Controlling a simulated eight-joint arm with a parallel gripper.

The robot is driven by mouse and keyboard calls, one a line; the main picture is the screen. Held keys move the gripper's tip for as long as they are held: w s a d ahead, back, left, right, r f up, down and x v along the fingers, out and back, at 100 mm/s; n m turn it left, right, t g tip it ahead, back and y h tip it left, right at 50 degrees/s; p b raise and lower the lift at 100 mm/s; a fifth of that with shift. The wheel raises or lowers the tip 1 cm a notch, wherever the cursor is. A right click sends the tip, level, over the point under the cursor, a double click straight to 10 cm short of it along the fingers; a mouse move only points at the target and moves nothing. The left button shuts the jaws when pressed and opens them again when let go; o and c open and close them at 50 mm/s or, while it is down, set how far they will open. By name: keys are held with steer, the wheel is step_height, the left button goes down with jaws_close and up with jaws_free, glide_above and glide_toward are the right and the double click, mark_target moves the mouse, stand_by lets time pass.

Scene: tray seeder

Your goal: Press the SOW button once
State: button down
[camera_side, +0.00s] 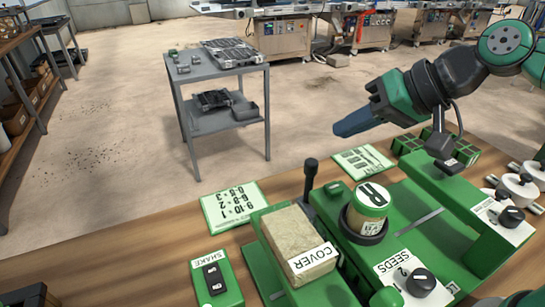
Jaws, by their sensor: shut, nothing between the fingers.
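My gripper (338,130) is shut and empty. It reaches in from the upper right and hangs in the air above the far edge of the bench, apart from everything. The green seeder (413,232) stands on the wooden bench below it. It carries a white SEEDS panel with a black knob (421,282), a round jar (372,200) in a black ring, and a black upright lever (310,178). I cannot make out a button marked SOW. A partly cut-off white label (490,303) at the bottom right edge is unreadable.
A beige COVER block (298,238) sits left of the jar. A green SHAKE box (216,281) with a black switch is at the lower left. White cards (233,204) lie along the bench's far edge. A grey cart (217,80) is beyond the bench.

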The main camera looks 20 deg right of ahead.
mark_target(326, 184)
steer(key=shift+f, duration=3.75)
steer(key=shift+f, duration=0.4)
steer(key=shift+f, duration=0.5)
steer(key=shift+r, duration=0.95)
steer(key=shift+r, duration=2.5)
